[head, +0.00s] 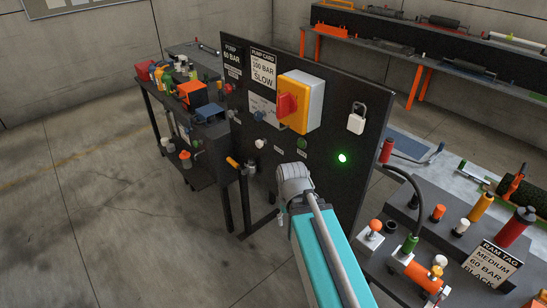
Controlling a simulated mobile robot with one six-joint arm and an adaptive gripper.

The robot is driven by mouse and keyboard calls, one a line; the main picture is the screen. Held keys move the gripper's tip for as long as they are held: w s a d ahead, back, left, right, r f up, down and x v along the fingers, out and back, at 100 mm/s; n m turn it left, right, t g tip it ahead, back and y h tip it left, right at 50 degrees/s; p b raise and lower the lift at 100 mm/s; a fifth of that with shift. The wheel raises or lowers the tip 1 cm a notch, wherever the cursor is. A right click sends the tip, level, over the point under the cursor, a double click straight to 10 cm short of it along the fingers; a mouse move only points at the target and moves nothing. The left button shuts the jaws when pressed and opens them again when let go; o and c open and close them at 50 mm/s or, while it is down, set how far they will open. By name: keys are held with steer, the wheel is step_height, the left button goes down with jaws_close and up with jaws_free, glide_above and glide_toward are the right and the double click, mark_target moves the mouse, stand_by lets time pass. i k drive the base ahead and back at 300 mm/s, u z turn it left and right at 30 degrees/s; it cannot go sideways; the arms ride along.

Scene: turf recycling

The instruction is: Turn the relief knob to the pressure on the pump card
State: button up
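The pump card (263,68) is a pale card on the upper left of the dark upright panel (345,88); it reads PUMP CARD, 100 BAR, SLOW. A small pale knob (260,143) sits on the panel below it; I cannot tell if it is the relief knob, and no setting is readable. My arm reaches up from the bottom to the panel's lower part, its grey wrist (293,180) just right of and below that knob. My gripper's fingers are hidden or too small to make out, so I see no contact with any knob.
A red rotary switch (288,105) on a yellow box, a white padlock (357,119) and a lit green lamp (342,158) are on the panel. A bench at right holds bottles, fittings and a ram tag (492,265) reading MEDIUM, 60 BAR. Floor at left is clear.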

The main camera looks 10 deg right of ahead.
mark_target(228, 88)
steer(key=k, duration=1.35)
steer(key=u, duration=0.2)
steer(key=i, duration=0.5)
steer(key=u, duration=0.6)
steer(key=i, duration=1.55)
steer(key=z, duration=0.5)
steer(key=i, duration=0.55)
steer(key=z, duration=0.5)
